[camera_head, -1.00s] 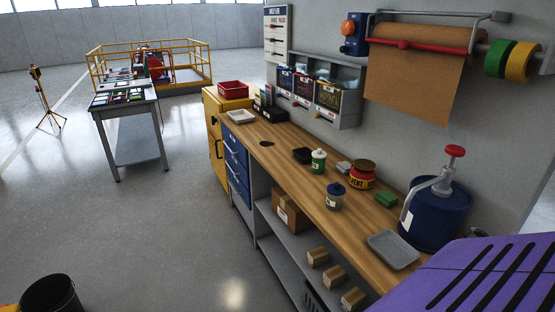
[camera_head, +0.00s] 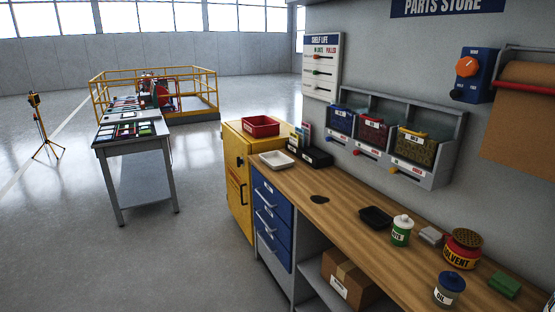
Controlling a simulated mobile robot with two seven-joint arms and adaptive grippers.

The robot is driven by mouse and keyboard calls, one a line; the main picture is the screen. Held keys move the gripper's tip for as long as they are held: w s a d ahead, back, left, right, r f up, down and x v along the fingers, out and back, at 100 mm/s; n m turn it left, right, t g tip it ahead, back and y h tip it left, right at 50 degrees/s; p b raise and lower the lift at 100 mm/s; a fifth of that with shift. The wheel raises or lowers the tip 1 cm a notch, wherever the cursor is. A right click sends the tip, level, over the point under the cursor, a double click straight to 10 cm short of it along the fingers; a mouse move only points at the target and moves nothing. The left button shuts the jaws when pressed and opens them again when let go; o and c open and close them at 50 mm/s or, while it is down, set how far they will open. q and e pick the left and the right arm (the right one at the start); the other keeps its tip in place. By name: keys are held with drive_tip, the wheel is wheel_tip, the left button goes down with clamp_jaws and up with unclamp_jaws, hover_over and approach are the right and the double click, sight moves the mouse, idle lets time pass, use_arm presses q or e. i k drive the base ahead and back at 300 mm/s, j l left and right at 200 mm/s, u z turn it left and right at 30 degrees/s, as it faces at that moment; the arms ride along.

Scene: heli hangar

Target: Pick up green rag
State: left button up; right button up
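A small flat green block-like thing (camera_head: 504,285), which may be the folded green rag, lies on the wooden workbench (camera_head: 345,213) at the lower right of the head view. It is right of the red and yellow solvent can (camera_head: 461,250) and the oil jar with a blue lid (camera_head: 449,290). It is too small to tell whether it is cloth. Neither of my grippers shows in the view.
A green-labelled white bottle (camera_head: 401,231), a black tray (camera_head: 375,217) and a white tray (camera_head: 274,160) stand on the bench. Parts bins (camera_head: 392,143) hang above. A yellow cabinet (camera_head: 238,185) stands at the bench's far end. Open floor lies left, before a grey table (camera_head: 141,142).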

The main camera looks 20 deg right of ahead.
sight(500, 282)
drive_tip(key=i+j+z, duration=0.15)
drive_tip(key=z, duration=0.3)
drive_tip(key=i+j+z, duration=0.2)
drive_tip(key=z, duration=0.25)
drive_tip(key=i+j+z, duration=0.15)
drive_tip(key=j+z, duration=0.15)
drive_tip(key=z, duration=0.15)
